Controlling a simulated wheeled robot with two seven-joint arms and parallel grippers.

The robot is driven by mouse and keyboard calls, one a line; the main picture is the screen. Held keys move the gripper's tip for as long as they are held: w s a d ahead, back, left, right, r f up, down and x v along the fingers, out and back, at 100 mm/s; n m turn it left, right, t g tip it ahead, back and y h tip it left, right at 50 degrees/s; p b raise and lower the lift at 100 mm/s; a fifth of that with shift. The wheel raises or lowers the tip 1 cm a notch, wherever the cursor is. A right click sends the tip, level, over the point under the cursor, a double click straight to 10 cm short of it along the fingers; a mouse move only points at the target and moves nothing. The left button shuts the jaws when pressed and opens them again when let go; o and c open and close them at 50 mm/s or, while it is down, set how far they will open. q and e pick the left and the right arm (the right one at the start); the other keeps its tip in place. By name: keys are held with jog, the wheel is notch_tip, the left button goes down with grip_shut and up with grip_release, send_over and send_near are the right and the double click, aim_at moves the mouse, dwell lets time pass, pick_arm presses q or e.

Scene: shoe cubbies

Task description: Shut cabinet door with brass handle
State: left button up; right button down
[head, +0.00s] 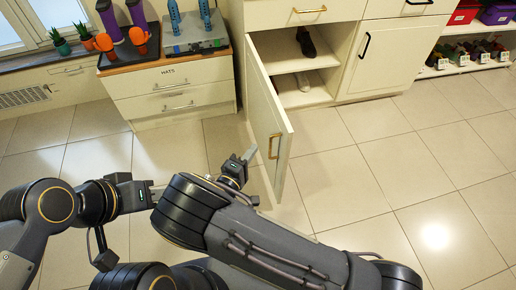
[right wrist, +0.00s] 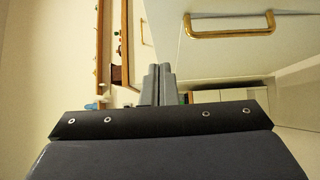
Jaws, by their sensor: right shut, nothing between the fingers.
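The white cabinet door (head: 262,105) with a brass handle (head: 274,146) stands wide open, hinged at its left side. Its outer face is toward my right gripper (head: 247,157), which is shut and empty beside the door's lower part. I cannot tell whether it touches the door. In the right wrist view the closed fingers (right wrist: 157,86) point along the door panel (right wrist: 205,65), and the brass handle (right wrist: 230,24) is above and to their right. My left gripper (head: 150,193) is farther left; the right arm partly hides its fingers, so its opening is unclear.
A hats drawer unit (head: 172,100) stands left. Tiled floor (head: 400,180) is clear at right.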

send_near(282, 124)
jog(key=w+a, duration=0.1)
jog(key=w, duration=0.2)
jog(key=w+d, duration=0.1)
jog(key=d, duration=0.1)
jog(key=shift+w+d+r, duration=0.15)
jog(key=shift+w+d, duration=0.35)
jog(key=shift+d, duration=0.35)
